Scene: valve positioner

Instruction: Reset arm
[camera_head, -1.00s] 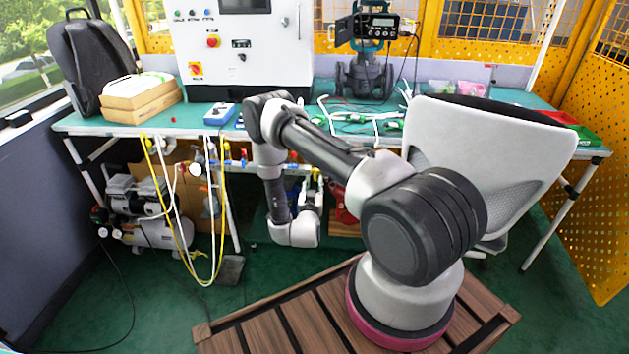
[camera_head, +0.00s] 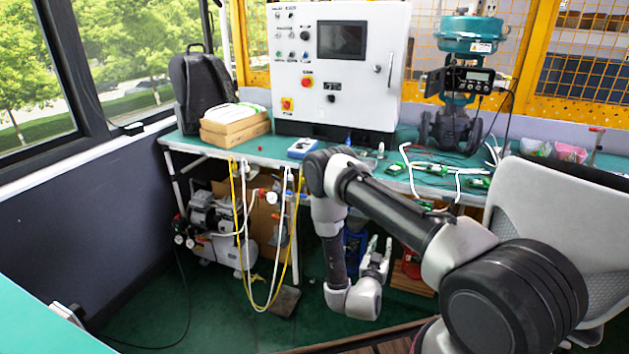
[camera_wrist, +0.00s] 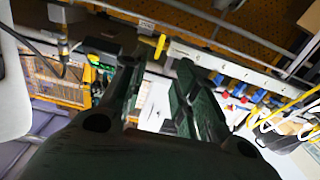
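My arm reaches from the lower right of the head view toward the workbench and bends down at its elbow in front of the bench's front edge. My gripper (camera_head: 376,258) hangs below the bench top, with its fingers pointing up. In the wrist view my gripper (camera_wrist: 155,90) shows two dark fingers standing apart with nothing between them. It is open and empty. The valve positioner (camera_head: 470,80) with its small display is mounted on a teal valve at the back right of the bench, well apart from my gripper.
The green workbench (camera_head: 270,150) carries a white control cabinet (camera_head: 340,105), cardboard boxes (camera_head: 235,130) and a backpack (camera_head: 203,88). A grey chair (camera_head: 565,220) stands at right. Yellow and white hoses (camera_head: 240,225) hang at the front, near a compressor (camera_head: 212,225). Open floor lies at lower left.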

